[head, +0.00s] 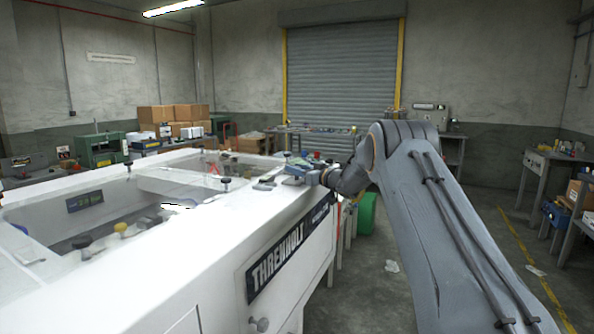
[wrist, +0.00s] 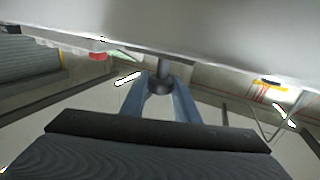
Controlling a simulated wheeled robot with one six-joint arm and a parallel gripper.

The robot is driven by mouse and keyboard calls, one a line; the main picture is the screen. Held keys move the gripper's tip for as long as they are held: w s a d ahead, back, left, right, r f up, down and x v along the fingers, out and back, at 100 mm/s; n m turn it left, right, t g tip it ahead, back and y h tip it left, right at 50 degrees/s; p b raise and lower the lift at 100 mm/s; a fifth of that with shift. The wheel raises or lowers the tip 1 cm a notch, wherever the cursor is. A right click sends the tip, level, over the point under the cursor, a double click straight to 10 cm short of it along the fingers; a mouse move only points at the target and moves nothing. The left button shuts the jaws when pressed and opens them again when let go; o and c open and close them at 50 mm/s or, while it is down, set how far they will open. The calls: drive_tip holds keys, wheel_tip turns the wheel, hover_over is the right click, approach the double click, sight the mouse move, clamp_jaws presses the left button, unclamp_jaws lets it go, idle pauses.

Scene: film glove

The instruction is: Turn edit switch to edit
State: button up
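A dark round knob on a short post (wrist: 161,84) stands out from a white machine surface in the wrist view. The two blue-grey fingers of my gripper (wrist: 160,92) lie on either side of it. I see no clear gap between fingers and knob, but whether they press on it I cannot tell. In the head view my gripper (head: 297,172) is at the far right edge of the white machine (head: 215,222), low over its top. No edit label is readable, so I cannot tell if this knob is the edit switch.
A red part (wrist: 97,56) shows near the white surface in the wrist view. A green bin (head: 367,212) stands beyond the machine. The floor at right is mostly open.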

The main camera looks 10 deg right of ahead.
drive_tip(key=shift+m+t+h+b, duration=0.3)
drive_tip(key=shift+m+h, duration=0.1)
drive_tip(key=shift+h, duration=0.2)
drive_tip(key=shift+o, duration=0.2)
drive_tip(key=shift+a+f+m+t+h+b, duration=0.1)
drive_tip(key=shift+m+t+h+b, duration=0.3)
drive_tip(key=shift+m+h+b, duration=0.25)
drive_tip(key=m+t+h+b, duration=0.1)
drive_tip(key=m+h+b, duration=0.1)
drive_tip(key=h+b, duration=0.1)
drive_tip(key=shift+f+h+b, duration=0.15)
drive_tip(key=shift+h+b, duration=0.2)
drive_tip(key=shift+b, duration=0.25)
drive_tip(key=m+h+b, duration=0.2)
drive_tip(key=h+b, duration=0.1)
drive_tip(key=b, duration=0.1)
drive_tip(key=shift+m+h+b, duration=0.25)
drive_tip(key=shift+h+b, duration=0.05)
drive_tip(key=shift+h, duration=0.1)
drive_tip(key=shift+c, duration=0.2)
drive_tip(key=shift+m+h+b, duration=0.3)
drive_tip(key=shift+h+b, duration=0.1)
drive_tip(key=shift+r+h+b, duration=0.2)
drive_tip(key=shift+h+b, duration=0.1)
drive_tip(key=shift+b, duration=0.05)
drive_tip(key=o, duration=1.1)
drive_tip(key=shift+s, duration=0.1)
